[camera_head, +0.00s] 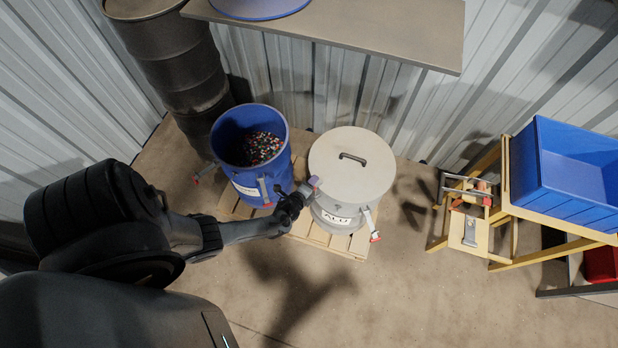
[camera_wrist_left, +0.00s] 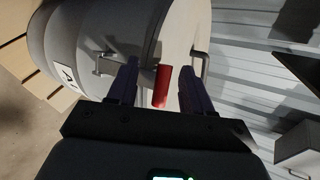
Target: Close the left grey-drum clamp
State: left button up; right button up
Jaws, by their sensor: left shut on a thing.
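The grey drum (camera_head: 345,165) labelled ALU stands on a pallet with its lid on, and a dark handle sits on the lid. My left gripper (camera_head: 300,197) is at the drum's left side, at the left clamp (camera_head: 314,183). In the left wrist view, the clamp's red handle (camera_wrist_left: 161,86) lies between the two fingers of my left gripper (camera_wrist_left: 158,85), with the grey drum (camera_wrist_left: 110,35) behind. The gripper is shut on this handle. The right clamp (camera_head: 372,225) hangs out from the drum's right side with its red tip low. My right gripper is not in view.
An open blue drum (camera_head: 228,125) full of mixed granules stands close left on the same pallet (camera_head: 337,243). A dark barrel (camera_head: 175,60) is behind it. A shelf (camera_head: 400,30) overhangs the back. A blue bin (camera_head: 575,180) on a yellow stand is at right. The floor in front is clear.

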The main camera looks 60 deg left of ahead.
pick_arm(q)
jog(key=p+v, duration=0.3)
jog(key=v, duration=0.7)
jog(key=shift+s, duration=0.25)
jog(key=shift+d, duration=0.1)
